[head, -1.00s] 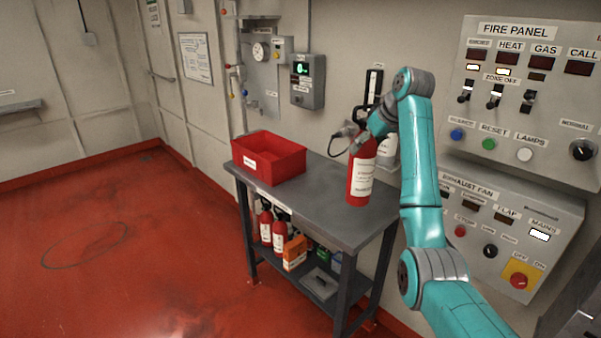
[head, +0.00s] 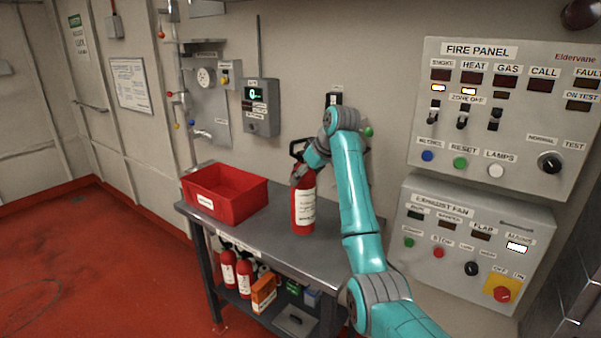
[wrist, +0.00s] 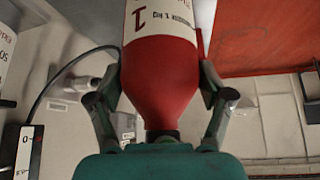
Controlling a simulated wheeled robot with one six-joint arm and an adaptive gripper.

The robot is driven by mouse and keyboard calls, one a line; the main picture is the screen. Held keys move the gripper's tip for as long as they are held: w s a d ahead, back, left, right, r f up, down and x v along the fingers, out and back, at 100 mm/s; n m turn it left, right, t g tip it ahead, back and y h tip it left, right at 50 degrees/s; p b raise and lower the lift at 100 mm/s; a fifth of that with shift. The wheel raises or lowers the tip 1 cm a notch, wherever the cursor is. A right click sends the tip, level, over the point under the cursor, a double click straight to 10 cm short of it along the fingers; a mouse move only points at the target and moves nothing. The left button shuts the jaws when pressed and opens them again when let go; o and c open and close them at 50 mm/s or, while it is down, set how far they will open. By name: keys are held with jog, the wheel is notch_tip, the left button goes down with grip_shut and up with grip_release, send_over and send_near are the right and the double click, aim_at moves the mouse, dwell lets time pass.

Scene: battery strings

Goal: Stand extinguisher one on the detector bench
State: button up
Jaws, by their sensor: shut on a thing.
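Extinguisher one (head: 304,210) is a red cylinder with a white label and a black handle. It is upright at the middle of the detector bench (head: 262,232), a dark grey table; whether its base touches the top I cannot tell. My gripper (head: 300,176) is shut on its upper body from the right. In the wrist view the extinguisher (wrist: 160,75) shows a "1" on its label, with my gripper's fingers (wrist: 160,100) on both sides of its shoulder. The gripper hides part of its neck.
A red open bin (head: 226,212) stands on the bench's left end. Two red extinguishers (head: 236,274), an orange box (head: 263,293) and a grey case (head: 295,320) are on the lower shelf. The fire panel (head: 502,150) and exhaust fan box (head: 470,280) are on the right wall.

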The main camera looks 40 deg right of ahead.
aim_at(305, 192)
jog(key=shift+f, duration=2.6)
jog(key=o, duration=1.7)
jog(key=shift+f, duration=0.15)
